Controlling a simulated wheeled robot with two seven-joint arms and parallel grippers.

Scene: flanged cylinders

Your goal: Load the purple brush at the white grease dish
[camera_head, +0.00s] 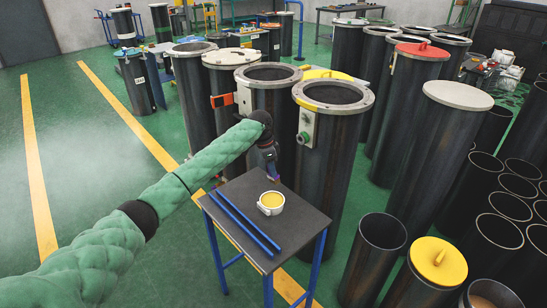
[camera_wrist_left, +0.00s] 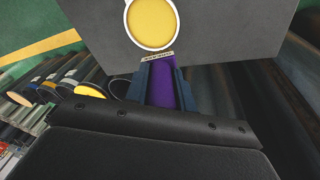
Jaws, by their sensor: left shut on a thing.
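The white grease dish (camera_head: 270,210) stands on a small grey-topped table (camera_head: 236,187) and holds yellow grease (camera_head: 271,200). In the left wrist view the dish (camera_wrist_left: 129,35) is at the top, just beyond the brush. My left gripper (camera_head: 273,175) is above the back part of the table, behind the dish. It is shut on the purple brush (camera_wrist_left: 163,88), with a finger on each side. The brush's pale bristle end (camera_wrist_left: 158,57) points toward the dish and overlaps its rim in the picture. I cannot tell whether they touch. My right gripper is out of view.
Two blue rods (camera_head: 238,226) lie on the table left of the dish. Tall dark flanged cylinders (camera_head: 330,150) stand close behind the table. More open tubes (camera_head: 372,255) and a yellow lid (camera_head: 438,258) are at the right. Green floor is open at the left.

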